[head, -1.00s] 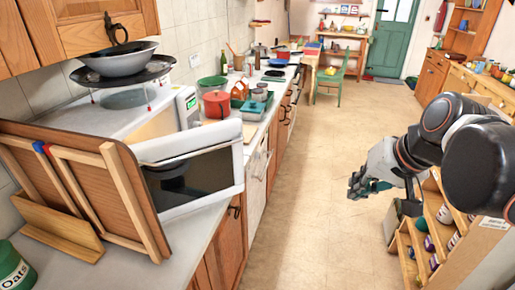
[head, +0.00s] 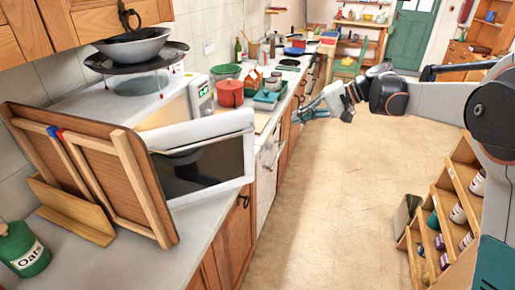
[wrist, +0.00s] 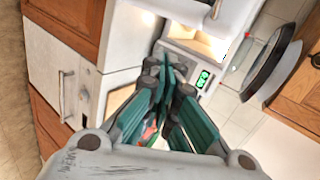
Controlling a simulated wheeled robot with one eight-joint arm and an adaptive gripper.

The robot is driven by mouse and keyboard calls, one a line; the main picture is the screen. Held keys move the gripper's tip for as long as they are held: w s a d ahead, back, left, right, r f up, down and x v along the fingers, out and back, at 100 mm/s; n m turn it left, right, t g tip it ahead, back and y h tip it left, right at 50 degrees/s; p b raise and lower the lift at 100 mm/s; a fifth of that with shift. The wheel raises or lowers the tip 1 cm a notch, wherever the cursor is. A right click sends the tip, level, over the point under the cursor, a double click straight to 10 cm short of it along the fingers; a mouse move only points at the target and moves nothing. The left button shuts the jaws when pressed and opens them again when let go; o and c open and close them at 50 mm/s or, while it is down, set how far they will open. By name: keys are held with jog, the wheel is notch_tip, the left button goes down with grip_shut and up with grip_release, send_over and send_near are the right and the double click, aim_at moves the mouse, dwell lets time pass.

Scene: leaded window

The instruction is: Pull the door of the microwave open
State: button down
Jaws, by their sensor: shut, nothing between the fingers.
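The white microwave (head: 165,105) stands on the left counter, with its panel and green display (head: 203,90) facing the aisle. Its door (head: 205,160), white-framed with a dark window, stands ajar, swung out over the counter's front edge. A wooden rack hides part of the microwave and the door's left side. My gripper (head: 303,115) is shut and empty, beyond and to the right of the door, near the counter front, apart from the door. In the wrist view, the closed teal fingers (wrist: 166,70) point toward the microwave's display (wrist: 202,78) and lit opening.
A wooden rack (head: 120,170) leans close to the door. A bowl on a dark tray (head: 135,55) sits above the microwave. A red pot (head: 230,93) and teal containers (head: 267,98) stand behind it. A stepped shelf (head: 440,215) is at right. The aisle floor (head: 325,200) is clear.

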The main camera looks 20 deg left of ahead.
aim_at(255, 150)
jog(key=w+a+f+n+g+y, duration=0.2)
jog(key=w+a+f+g+y, duration=0.15)
jog(key=f, duration=0.45)
jog(key=w+a+f+n+g+y, duration=0.2)
jog(key=w+a+f+g, duration=0.15)
jog(key=f, duration=0.45)
jog(key=s+a+b, duration=0.3)
jog(key=s+a, duration=0.4)
jog(key=shift+s+a+r, duration=0.15)
jog(key=shift+r, duration=0.05)
